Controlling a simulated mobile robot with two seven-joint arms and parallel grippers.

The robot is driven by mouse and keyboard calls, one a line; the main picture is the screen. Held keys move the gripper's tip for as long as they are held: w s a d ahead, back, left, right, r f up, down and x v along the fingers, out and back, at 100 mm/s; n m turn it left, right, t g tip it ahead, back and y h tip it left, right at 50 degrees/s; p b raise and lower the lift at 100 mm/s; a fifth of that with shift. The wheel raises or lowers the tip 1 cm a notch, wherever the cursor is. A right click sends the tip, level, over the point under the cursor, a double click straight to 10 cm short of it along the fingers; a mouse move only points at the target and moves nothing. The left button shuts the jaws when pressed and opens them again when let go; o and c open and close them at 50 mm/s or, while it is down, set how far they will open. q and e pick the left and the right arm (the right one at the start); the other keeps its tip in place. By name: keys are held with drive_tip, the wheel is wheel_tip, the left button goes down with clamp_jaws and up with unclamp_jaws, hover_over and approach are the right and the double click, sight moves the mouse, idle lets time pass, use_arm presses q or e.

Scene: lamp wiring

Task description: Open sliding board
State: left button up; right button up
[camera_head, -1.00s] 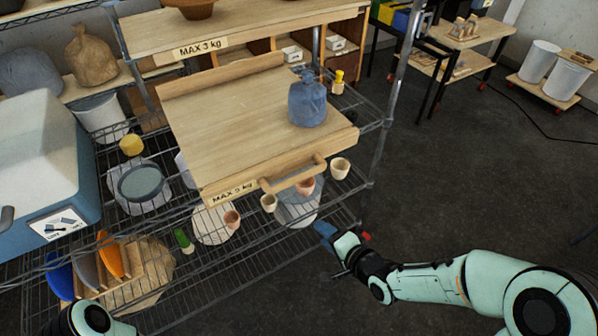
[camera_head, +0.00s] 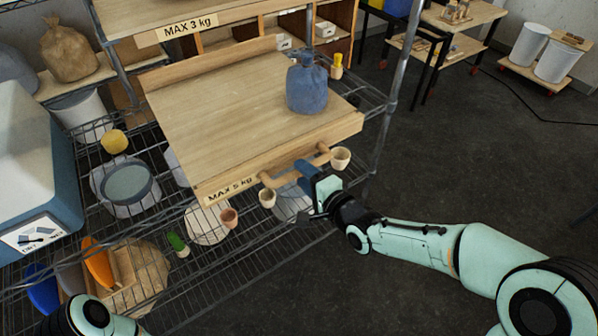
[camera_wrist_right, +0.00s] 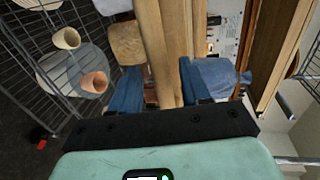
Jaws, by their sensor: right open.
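The sliding board (camera_head: 215,105) is a pale wooden panel on the wire rack, with a "MAX 5 kg" label at its front. Its wooden bar handle (camera_head: 270,179) is fixed along the front edge. My right gripper (camera_head: 306,172) is at the handle's right half, its blue fingers overlapping the bar. In the right wrist view the open fingers (camera_wrist_right: 160,88) stand on either side of a long wooden piece, which looks like the handle. Firm contact cannot be told. Only part of my left arm shows at bottom left; its gripper is out of view.
A blue sack (camera_head: 307,90) stands on the board's right part. Small pots, such as a cream pot (camera_head: 340,158) and a terracotta pot (camera_head: 229,217), are below the front edge. A rack post (camera_head: 397,75) rises at right. The dark floor (camera_head: 470,160) is clear.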

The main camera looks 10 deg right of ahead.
drive_tip(key=shift+x, duration=1.35)
clamp_jaws()
drive_tip(key=shift+s, duration=0.15)
